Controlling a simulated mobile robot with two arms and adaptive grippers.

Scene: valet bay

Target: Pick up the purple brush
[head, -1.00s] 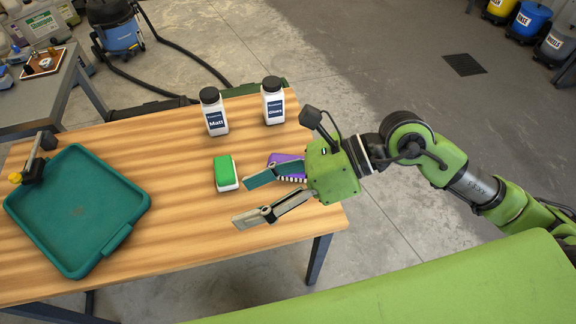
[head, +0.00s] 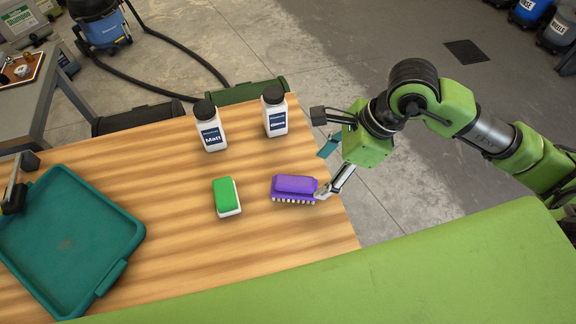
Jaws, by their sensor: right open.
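The purple brush (head: 295,187) lies on the wooden table near its right edge, with its pale bristles showing along the side nearest me. My right gripper (head: 323,174) is open and empty just to the right of the brush. One teal finger is above and right of the brush. The other, paler finger reaches down close to the brush's right end; I cannot tell whether it touches.
A green and white sponge (head: 227,197) lies left of the brush. Two white bottles, Matt (head: 210,127) and a second one (head: 275,110), stand behind. A teal tray (head: 118,271) is at the left of the wooden table (head: 180,190). The wood in front of the brush is clear.

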